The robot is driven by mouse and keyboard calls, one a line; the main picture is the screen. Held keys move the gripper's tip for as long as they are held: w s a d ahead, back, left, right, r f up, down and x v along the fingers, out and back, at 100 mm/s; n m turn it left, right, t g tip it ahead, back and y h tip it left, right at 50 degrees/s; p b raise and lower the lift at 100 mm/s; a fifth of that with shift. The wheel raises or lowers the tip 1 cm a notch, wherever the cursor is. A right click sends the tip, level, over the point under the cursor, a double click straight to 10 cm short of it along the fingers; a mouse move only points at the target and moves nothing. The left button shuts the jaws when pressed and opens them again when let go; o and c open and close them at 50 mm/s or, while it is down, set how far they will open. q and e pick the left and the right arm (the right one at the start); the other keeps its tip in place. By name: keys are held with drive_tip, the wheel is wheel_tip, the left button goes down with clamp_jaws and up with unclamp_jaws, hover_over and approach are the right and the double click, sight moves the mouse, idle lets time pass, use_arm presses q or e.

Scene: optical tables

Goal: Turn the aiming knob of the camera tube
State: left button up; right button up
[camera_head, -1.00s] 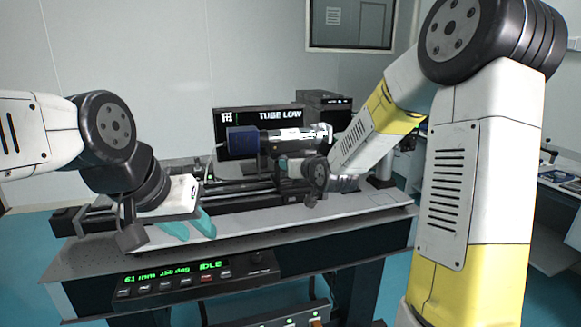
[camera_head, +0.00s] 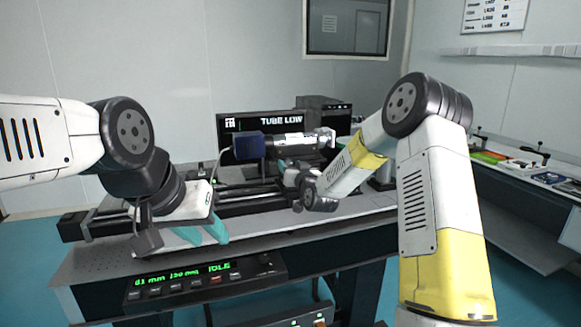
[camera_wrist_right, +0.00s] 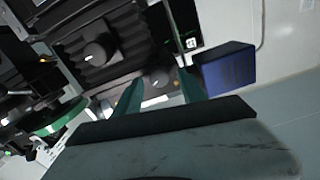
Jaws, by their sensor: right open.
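The camera tube (camera_head: 287,142), with a blue block at its left end, lies level over the rail on the optical table. The blue block (camera_wrist_right: 226,68) also shows in the right wrist view. That view has a larger dark knob (camera_wrist_right: 95,53) and a smaller knob (camera_wrist_right: 160,77); I cannot tell which one is the aiming knob. My right gripper (camera_wrist_right: 160,90) is open, with the smaller knob beyond the gap between its teal fingers; contact does not show. My left gripper (camera_head: 203,233) is open and empty over the table's left front part.
A monitor (camera_head: 250,118) behind the tube reads "TUBE LOW". A control box (camera_head: 207,281) at the front edge shows green text with "IDLE". The rail (camera_head: 240,204) crosses the table. A side bench (camera_head: 520,190) stands at right.

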drive_tip(key=shift+w, duration=0.15)
clamp_jaws()
idle(0.4)
drive_tip(key=m, duration=0.3)
drive_tip(key=shift+m, duration=0.4)
drive_tip(key=shift+d+m, duration=0.1)
drive_tip(key=shift+m, duration=2.2)
drive_tip(key=shift+f, duration=0.1)
